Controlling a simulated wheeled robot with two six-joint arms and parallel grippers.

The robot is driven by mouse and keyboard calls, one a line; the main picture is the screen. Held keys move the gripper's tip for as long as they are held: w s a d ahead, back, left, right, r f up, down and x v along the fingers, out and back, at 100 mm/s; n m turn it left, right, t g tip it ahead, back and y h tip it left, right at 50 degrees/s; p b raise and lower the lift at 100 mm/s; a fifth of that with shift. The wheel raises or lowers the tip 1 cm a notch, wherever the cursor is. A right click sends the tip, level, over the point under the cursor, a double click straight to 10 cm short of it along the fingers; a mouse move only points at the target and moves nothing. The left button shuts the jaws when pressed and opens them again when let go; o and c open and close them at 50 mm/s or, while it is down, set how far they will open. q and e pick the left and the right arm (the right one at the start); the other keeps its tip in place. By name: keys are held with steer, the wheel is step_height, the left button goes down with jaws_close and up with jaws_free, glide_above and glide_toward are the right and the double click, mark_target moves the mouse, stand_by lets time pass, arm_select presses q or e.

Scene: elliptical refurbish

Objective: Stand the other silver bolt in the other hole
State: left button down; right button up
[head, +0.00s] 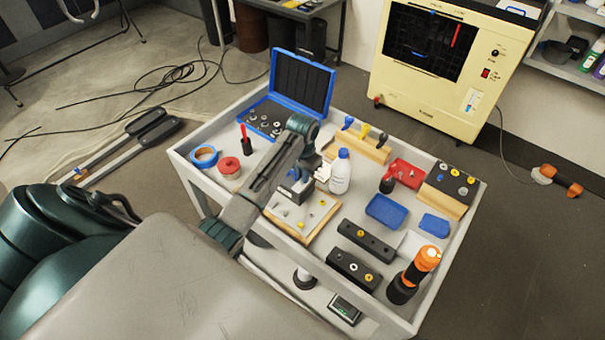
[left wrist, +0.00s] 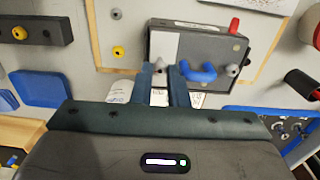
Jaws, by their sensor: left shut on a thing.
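My left gripper (head: 297,198) reaches down over the left part of the wood-edged parts tray (head: 314,233). In the left wrist view its fingers (left wrist: 160,72) are shut on a small silver bolt, whose grey tip shows between them. The tray also holds a silver bolt (left wrist: 115,14) and a yellow bolt (left wrist: 118,51). A black block with holes (head: 366,240) lies right of the tray. My right gripper is not in view.
A white bottle (head: 340,171) stands behind the tray. Blue boxes (head: 385,211), an orange-black flashlight (head: 416,274) and a red case (head: 407,173) crowd the right side. A grey box with a blue handle (left wrist: 198,72) is close beside my fingers in the left wrist view.

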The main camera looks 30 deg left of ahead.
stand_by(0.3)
arm_select(q)
steer(key=shift+f, duration=0.2)
steer(key=shift+f, duration=0.35)
stand_by(0.5)
steer(key=c, duration=1.3)
jaws_free()
steer(key=shift+c, duration=0.2)
steer(key=shift+r, duration=0.1)
